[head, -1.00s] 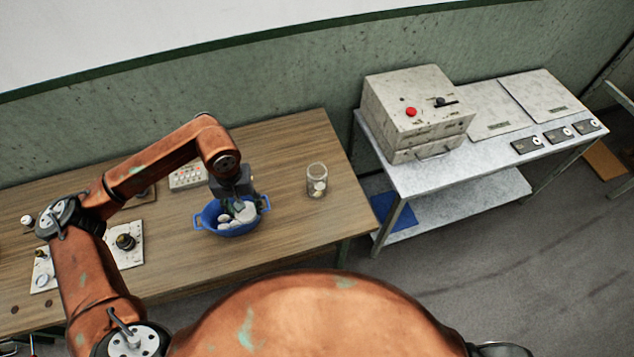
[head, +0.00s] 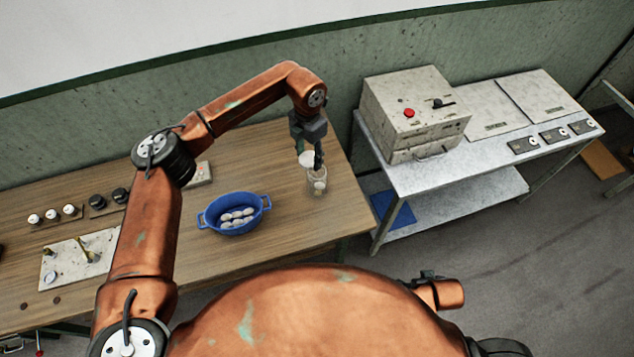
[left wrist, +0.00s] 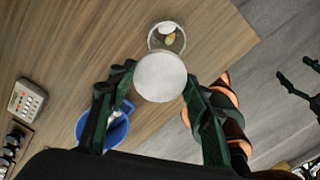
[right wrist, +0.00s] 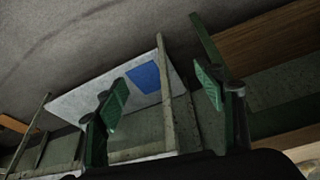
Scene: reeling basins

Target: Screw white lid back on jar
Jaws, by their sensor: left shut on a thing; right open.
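The round white lid (head: 306,158) is between the fingers of my left gripper (head: 310,160), which is shut on it. The lid is held above and close to the rim of the clear jar (head: 317,188), which stands upright on the wooden table with pale cocoon-like pieces inside. In the left wrist view the lid (left wrist: 160,77) faces the camera, and the jar (left wrist: 166,37) lies just beyond its edge, open at the top. I cannot tell whether lid and jar touch. My right gripper (right wrist: 163,84) is open and empty, away from the table objects.
A blue basin (head: 208,223) with several white cocoons stands left of the jar. A button panel (head: 200,173), knobs and a pale plate (head: 65,262) lie further left. A metal bench (head: 405,180) with a control box (head: 405,125) stands to the right. The table around the jar is clear.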

